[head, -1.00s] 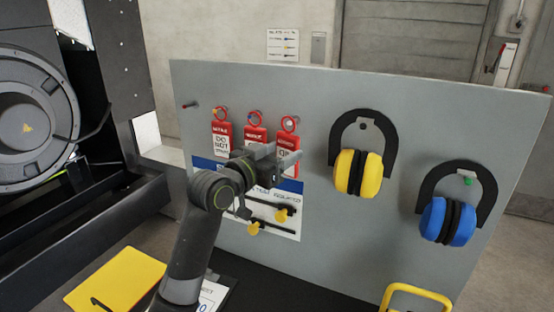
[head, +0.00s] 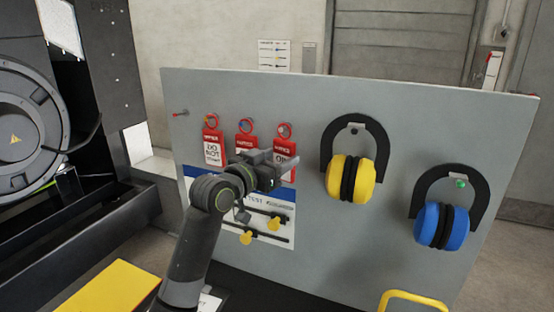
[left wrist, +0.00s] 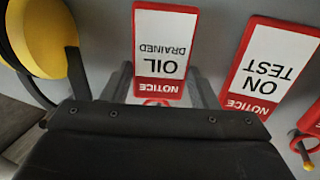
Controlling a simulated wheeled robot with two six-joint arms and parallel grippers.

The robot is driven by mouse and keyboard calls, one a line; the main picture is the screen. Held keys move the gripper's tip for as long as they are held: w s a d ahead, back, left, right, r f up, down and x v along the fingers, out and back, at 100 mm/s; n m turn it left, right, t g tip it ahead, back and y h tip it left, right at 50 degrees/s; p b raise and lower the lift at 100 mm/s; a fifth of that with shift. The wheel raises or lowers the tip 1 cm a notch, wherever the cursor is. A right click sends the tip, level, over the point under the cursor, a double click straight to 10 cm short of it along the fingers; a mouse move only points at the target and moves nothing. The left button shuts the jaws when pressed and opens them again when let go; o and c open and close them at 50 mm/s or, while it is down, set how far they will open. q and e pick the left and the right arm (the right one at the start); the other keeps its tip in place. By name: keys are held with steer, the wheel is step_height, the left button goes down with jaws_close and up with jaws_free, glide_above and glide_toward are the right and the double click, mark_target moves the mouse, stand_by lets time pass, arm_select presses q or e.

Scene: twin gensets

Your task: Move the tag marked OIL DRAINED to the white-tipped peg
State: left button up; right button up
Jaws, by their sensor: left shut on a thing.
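The red and white OIL DRAINED tag (left wrist: 166,55) shows upside down between the fingers of my left gripper (left wrist: 163,88) in the left wrist view. In the head view it is the rightmost tag (head: 285,147), its red ring still at a peg on the grey board; my left gripper (head: 292,168) is shut on its lower part and hides much of it. The ON TEST tag (left wrist: 266,65) hangs beside it, and another tag (head: 212,150) hangs further left. A pale peg tip (head: 354,128) shows above the yellow ear defenders; I cannot tell whether it is white. My right gripper is not in view.
Yellow ear defenders (head: 350,178) and blue ear defenders (head: 440,225) hang on the right of the grey board (head: 300,88). A green peg tip (head: 461,184) shows above the blue pair.

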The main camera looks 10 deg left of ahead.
arm_select(q)
steer(key=o, duration=1)
steer(key=shift+o, duration=0.2)
steer(key=shift+s, duration=0.1)
steer(key=shift+s+a, duration=0.2)
steer(key=shift+s, duration=0.05)
steer(key=b+v, duration=0.4)
steer(key=v, duration=1.2)
steer(key=shift+s+a+b, duration=0.2)
steer(key=shift+s+b, duration=0.1)
steer(key=shift+b, duration=0.05)
